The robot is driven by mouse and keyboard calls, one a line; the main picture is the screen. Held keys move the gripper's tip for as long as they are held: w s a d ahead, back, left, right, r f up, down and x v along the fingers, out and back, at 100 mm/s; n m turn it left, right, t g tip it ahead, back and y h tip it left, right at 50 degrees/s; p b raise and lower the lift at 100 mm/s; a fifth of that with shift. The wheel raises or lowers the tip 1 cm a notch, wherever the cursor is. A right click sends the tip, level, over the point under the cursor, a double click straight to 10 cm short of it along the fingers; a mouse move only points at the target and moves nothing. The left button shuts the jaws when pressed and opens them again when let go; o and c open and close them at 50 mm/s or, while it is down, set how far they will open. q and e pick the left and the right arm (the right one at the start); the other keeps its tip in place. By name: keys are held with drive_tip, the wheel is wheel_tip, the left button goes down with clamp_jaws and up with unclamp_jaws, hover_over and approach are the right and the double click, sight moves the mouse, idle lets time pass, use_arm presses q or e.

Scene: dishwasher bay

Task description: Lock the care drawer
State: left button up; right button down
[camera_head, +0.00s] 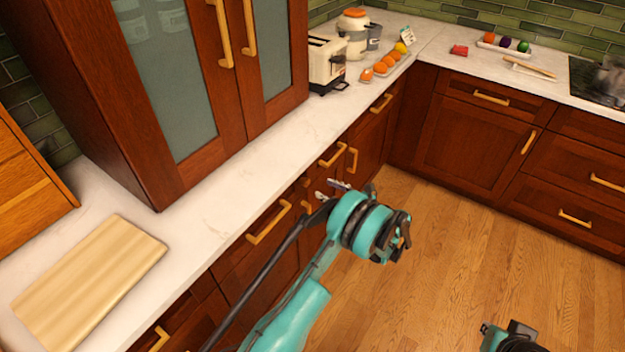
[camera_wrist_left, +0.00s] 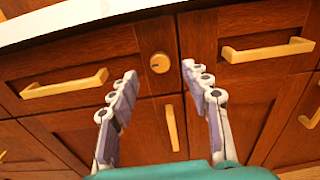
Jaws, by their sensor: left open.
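My left gripper (camera_head: 331,189) is open and empty in front of the cabinet row, below the worktop edge. In the left wrist view its two fingers (camera_wrist_left: 159,72) stand wide apart. Between and beyond the fingertips is a round brass lock (camera_wrist_left: 159,62) with a small dark slot, set in a narrow dark wood front. The fingers appear apart from it. Drawers with bar handles flank it: a left drawer (camera_wrist_left: 65,70) and a right drawer (camera_wrist_left: 245,28). All look shut. I cannot tell which front is the care drawer. My right gripper's fingers are not visible.
An upright door handle (camera_wrist_left: 172,128) is below the lock. The pale worktop (camera_head: 205,205) overhangs the fronts and carries a cutting board (camera_head: 88,280), a toaster (camera_head: 327,62) and a tall glass-door cabinet (camera_head: 160,100). The wooden floor (camera_head: 430,270) is clear.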

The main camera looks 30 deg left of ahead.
sight(308, 182)
use_arm(q)
drive_tip(key=shift+y, duration=0.3)
drive_tip(key=a, duration=0.2)
drive_tip(key=a+f+b, duration=0.1)
drive_tip(key=a, duration=0.1)
drive_tip(key=a+b, duration=0.1)
drive_tip(key=a, duration=0.1)
drive_tip(key=shift+w+a+f, duration=0.15)
drive_tip(key=shift+w+f, duration=0.05)
drive_tip(key=shift+w, duration=0.05)
drive_tip(key=shift+a+r, duration=0.1)
drive_tip(key=shift+a, duration=0.6)
clamp_jaws()
